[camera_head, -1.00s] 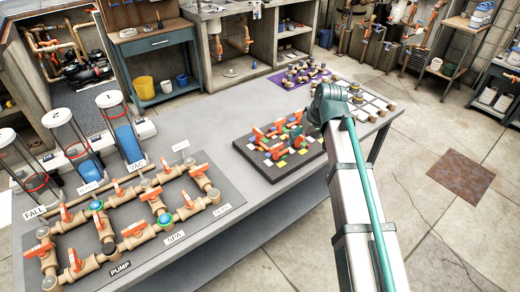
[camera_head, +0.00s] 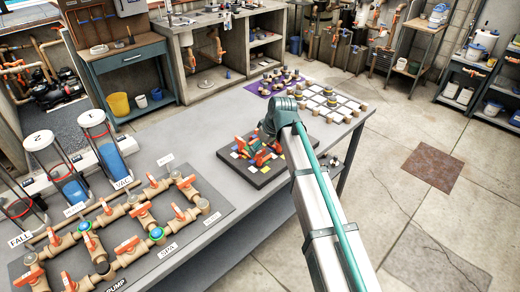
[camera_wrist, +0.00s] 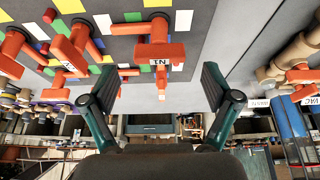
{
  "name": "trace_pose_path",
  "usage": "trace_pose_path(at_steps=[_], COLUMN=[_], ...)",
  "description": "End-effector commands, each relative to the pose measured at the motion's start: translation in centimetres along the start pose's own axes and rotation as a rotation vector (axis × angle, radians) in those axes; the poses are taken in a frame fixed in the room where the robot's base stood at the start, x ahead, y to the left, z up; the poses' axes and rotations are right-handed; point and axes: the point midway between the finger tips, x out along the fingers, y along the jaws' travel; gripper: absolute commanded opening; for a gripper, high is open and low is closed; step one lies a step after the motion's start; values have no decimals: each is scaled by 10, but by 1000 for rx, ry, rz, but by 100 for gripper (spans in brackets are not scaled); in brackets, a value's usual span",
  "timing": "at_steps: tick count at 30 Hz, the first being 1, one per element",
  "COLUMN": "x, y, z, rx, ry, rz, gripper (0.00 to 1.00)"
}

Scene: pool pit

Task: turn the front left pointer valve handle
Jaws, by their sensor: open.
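The pointer valve board is a dark slab (camera_head: 262,178) with coloured squares and several orange handles, on the grey bench in the head view. In the wrist view the slab (camera_wrist: 188,62) fills the top, with an orange handle marked "IN" (camera_wrist: 160,50) near its edge. My gripper (camera_wrist: 160,87) is open, with one finger on each side of this handle and clear gaps at both sides. Nothing is held. More orange handles (camera_wrist: 72,46) stand to the left in the wrist view. In the head view my arm hides part of the board and the fingers.
The pipe board (camera_head: 190,232) with orange valve handles lies left on the bench; it also shows at the right of the wrist view (camera_wrist: 294,72). Upright clear tubes (camera_head: 106,146) stand behind it. A purple mat (camera_head: 262,87) with small pieces lies beyond. Bare bench (camera_head: 200,160) separates the boards.

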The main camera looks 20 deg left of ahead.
Motion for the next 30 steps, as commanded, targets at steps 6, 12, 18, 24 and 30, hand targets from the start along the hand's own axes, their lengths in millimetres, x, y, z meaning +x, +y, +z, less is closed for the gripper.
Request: trace_pose_path(at_steps=[6, 12, 18, 24, 30], x=[22, 27, 27, 27, 27], y=[0, 0, 0, 0, 0], z=[0, 0, 0, 0, 0], rx=[1, 1, 1, 1, 1], ry=[-1, 1, 1, 0, 0], rz=[0, 1, 1, 1, 0], gripper=[88, 88, 88, 54, 28])
